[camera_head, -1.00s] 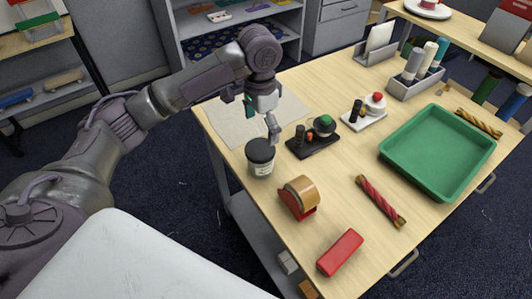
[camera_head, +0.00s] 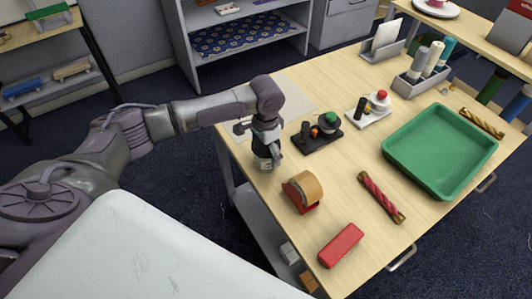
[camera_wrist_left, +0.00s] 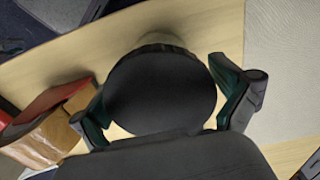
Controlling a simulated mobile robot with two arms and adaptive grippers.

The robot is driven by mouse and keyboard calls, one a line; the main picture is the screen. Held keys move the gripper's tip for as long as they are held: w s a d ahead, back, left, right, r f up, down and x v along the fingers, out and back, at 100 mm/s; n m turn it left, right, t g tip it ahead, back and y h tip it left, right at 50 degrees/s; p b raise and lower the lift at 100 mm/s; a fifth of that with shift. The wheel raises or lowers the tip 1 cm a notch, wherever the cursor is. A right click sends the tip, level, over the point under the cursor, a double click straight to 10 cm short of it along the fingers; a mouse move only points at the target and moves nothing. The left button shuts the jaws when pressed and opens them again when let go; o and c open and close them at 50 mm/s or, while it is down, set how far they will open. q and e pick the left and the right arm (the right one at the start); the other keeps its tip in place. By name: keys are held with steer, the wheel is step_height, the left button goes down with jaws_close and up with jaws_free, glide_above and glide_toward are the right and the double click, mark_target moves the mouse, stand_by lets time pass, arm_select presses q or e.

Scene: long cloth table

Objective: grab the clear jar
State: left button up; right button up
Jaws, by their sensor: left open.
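The clear jar (camera_head: 262,162) has a black lid and a pale label and stands upright near the left edge of the table. In the left wrist view its round black lid (camera_wrist_left: 160,92) fills the middle and hides most of the body. My left gripper (camera_head: 268,157) is right over and around the jar in the head view. In the left wrist view the open fingers (camera_wrist_left: 168,105) stand on either side of the lid, with small gaps. My right gripper is not in view.
A tan tape roll on a red holder (camera_head: 303,192) stands close in front of the jar. A black tray with small items (camera_head: 318,138) is just right of it. A green tray (camera_head: 440,150), a red rod (camera_head: 381,197) and a red block (camera_head: 341,245) lie farther right and front.

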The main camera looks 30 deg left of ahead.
arm_select(q)
steer(key=shift+f, duration=0.4)
steer(key=c, duration=1)
steer(key=shift+c, duration=0.2)
